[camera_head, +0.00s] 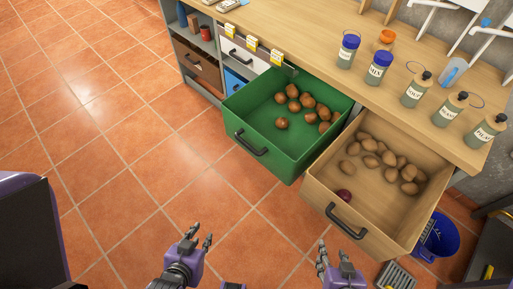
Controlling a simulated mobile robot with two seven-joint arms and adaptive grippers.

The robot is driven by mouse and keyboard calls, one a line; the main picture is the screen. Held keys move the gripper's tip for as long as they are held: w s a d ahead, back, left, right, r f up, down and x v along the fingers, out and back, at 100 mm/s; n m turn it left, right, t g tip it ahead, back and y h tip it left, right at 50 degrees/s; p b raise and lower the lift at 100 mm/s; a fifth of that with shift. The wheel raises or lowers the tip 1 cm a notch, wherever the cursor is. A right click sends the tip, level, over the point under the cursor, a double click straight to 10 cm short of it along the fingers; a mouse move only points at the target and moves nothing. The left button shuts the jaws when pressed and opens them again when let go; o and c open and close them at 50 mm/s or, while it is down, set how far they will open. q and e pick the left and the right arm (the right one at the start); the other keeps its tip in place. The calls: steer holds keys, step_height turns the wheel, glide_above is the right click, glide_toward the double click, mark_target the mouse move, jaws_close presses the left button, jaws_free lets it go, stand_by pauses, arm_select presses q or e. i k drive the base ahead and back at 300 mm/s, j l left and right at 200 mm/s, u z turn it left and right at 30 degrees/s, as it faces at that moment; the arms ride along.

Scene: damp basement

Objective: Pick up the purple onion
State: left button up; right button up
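The purple onion (344,196) lies in the open wooden drawer (317,203), in its front left corner near the dark handle. Several brown potatoes lie farther back in the same drawer. My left gripper (200,238) is low in front of the drawers, with its fingers apart and nothing between them. My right gripper (333,255) is just in front of the wooden drawer's front panel, below the handle in the picture. Its fingers are spread and empty. Neither gripper touches the onion.
An open green drawer (240,112) with several brown onions stands left of the wooden one. Several labelled bottles (378,68) stand on the wooden counter (310,45) above. A blue bucket (437,236) stands at the right. The tiled floor at left is clear.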

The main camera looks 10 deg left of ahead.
mark_target(345, 195)
steer(key=z, duration=1)
steer(key=k+j+z, duration=0.1)
steer(key=j+z, duration=0.2)
